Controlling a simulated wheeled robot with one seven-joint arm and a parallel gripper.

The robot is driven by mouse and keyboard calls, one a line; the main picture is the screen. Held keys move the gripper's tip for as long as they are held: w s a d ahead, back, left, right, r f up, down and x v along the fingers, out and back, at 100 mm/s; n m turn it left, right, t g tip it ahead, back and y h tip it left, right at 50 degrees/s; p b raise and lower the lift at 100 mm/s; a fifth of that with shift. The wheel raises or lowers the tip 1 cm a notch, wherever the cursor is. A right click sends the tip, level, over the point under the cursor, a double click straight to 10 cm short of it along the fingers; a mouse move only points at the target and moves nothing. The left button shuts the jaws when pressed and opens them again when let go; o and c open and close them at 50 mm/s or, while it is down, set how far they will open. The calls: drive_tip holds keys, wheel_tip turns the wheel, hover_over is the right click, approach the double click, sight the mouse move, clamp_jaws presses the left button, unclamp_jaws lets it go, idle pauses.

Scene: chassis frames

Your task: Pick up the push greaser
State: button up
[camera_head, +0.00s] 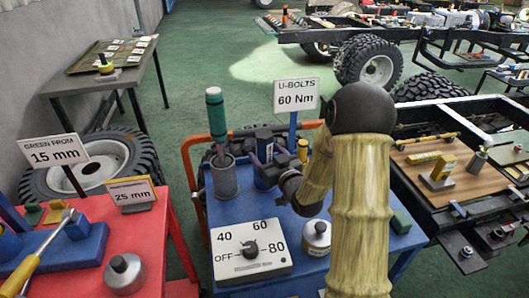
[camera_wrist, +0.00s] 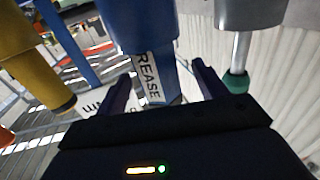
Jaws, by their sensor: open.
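A blue cylindrical body with a white label reading "REASE" (camera_wrist: 150,78), which I take for the push greaser, is in the middle of the wrist view. It hangs down from a wider blue part (camera_wrist: 135,25) in that tilted, inverted view. My gripper (camera_wrist: 162,72) is open, with one dark finger on each side of the labelled body. I cannot tell whether either finger touches it. In the head view my gripper (camera_head: 275,163) is beside the blue cup (camera_head: 262,180) on the blue table, and the greaser is mostly hidden by the gripper.
A grey cup (camera_head: 224,182) holding a green-handled tool (camera_head: 214,115) stands close to the left. A yellow item (camera_wrist: 35,70) is on the other side. The dial box (camera_head: 250,252), a round metal weight (camera_head: 317,235) and the U-bolts sign (camera_head: 296,96) share the blue table (camera_head: 213,222).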

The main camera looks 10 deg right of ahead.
drive_tip(key=x, duration=0.2)
drive_tip(key=p+x, duration=0.1)
drive_tip(key=x, duration=0.1)
drive_tip(key=shift+d+r, duration=0.2)
drive_tip(key=shift+r, duration=0.15)
drive_tip(key=shift+w+a+f, duration=0.1)
drive_tip(key=shift+w+a, duration=0.05)
drive_tip(key=shift+w, duration=0.45)
drive_tip(key=shift+c, duration=0.2)
drive_tip(key=c, duration=1.4)
